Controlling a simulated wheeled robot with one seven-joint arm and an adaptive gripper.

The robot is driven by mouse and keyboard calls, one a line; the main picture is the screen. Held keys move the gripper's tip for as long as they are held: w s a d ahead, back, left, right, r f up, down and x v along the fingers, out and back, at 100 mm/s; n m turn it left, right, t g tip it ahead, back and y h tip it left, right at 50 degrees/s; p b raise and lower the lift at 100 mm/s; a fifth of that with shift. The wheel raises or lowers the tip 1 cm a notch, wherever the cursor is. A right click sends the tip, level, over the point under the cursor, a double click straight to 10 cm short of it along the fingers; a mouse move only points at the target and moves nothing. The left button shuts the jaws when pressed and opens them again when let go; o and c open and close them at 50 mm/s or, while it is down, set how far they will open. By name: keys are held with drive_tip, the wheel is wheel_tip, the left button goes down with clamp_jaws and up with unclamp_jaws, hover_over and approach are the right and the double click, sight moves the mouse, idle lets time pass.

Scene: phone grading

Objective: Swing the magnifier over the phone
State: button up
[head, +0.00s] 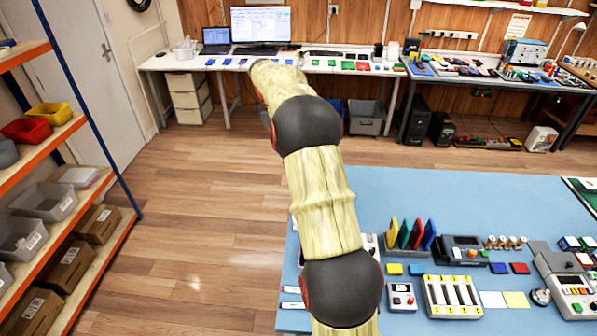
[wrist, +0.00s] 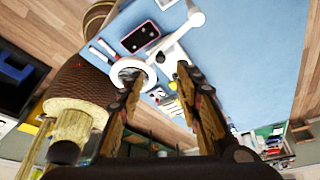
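In the wrist view, the phone (wrist: 140,36) is a dark slab with a pink-red edge, lying on the blue bench mat. The magnifier (wrist: 131,61) is a white ring on a white jointed arm (wrist: 178,33). In this view the ring sits just below the phone, beside it rather than over it. My gripper (wrist: 160,75) has its two fingers spread apart with nothing visibly held between them. The left fingertip overlaps the ring in the picture; I cannot tell whether they touch. In the head view, my arm hides the phone, the magnifier and the gripper.
The blue bench (head: 440,200) has a clear far half. Its near side holds colored cards in a rack (head: 408,236), a battery tray (head: 452,296) and small devices. An orange shelf (head: 90,175) stands left. Wooden floor is free between the shelf and bench.

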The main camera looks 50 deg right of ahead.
drive_tip(key=shift+v, duration=1.1)
